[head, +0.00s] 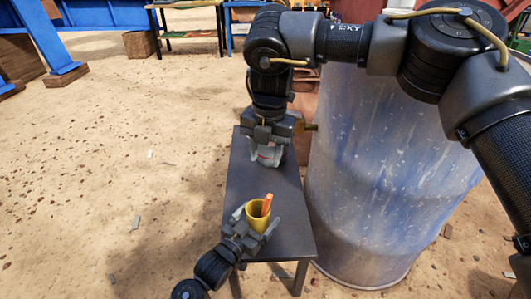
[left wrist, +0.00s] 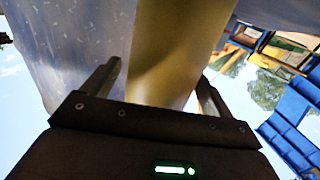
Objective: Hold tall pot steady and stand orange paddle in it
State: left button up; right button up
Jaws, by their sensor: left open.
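The tall yellow pot (head: 254,221) stands upright near the front of the narrow dark table. The orange paddle (head: 267,204) stands in it, leaning slightly, its upper end above the rim. My left gripper (head: 257,219) is open, with one finger on each side of the pot. In the left wrist view the pot (left wrist: 172,45) rises between the fingers of the gripper (left wrist: 160,76), with a gap visible on the left. My right gripper (head: 267,156) points down over the back of the table, away from the pot. Its fingers are too unclear to tell their opening.
A pale item with a reddish mark (head: 268,152) shows at the right gripper. The dark table (head: 275,190) is bare between the grippers. A large blue-grey drum (head: 375,190) stands close on its right. Sandy ground (head: 120,170) lies open to the left.

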pick_arm(q)
jog(key=v, duration=1.2)
